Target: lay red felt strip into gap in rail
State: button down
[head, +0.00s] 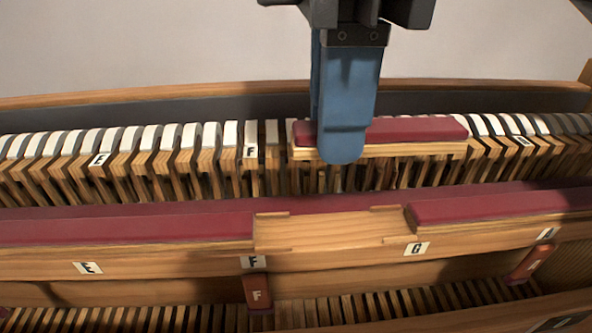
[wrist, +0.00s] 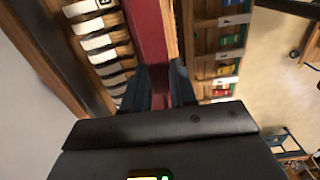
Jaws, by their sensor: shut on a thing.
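The red felt strip (head: 420,129), a wooden bar topped with dark red felt, is held level with the felt up. My gripper (head: 338,145) is shut across it, left of its middle in the head view. The wrist view also shows the strip (wrist: 147,28) running away between my fingers (wrist: 161,84). The gap (head: 330,231) is a bare wooden recess in the rail (head: 170,258), between two red felt stretches. The strip appears above and beyond the gap in the head view, its right end further right than the gap's. Blue fingers hide part of it.
Rows of white-topped wooden key parts (head: 165,138) lie behind the strip. Red felt (head: 120,226) covers the rail left of the gap, and more felt (head: 500,203) lies to its right. No loose object lies in the gap.

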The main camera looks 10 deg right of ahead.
aim_at(294, 134)
jog(key=a+f, duration=0.1)
jog(key=a, duration=0.1)
jog(key=shift+s+a+f, duration=0.35)
jog(key=shift+a, duration=0.05)
jog(key=shift+f+p, duration=0.3)
jog(key=shift+f, duration=1.75)
jog(key=shift+f, duration=0.4)
jog(key=shift+f, duration=0.2)
jog(key=c, duration=0.9)
grip_release()
notch_tip(294, 134, up, 13)
jog(key=shift+r+b, duration=0.15)
jog(key=shift+b, duration=0.2)
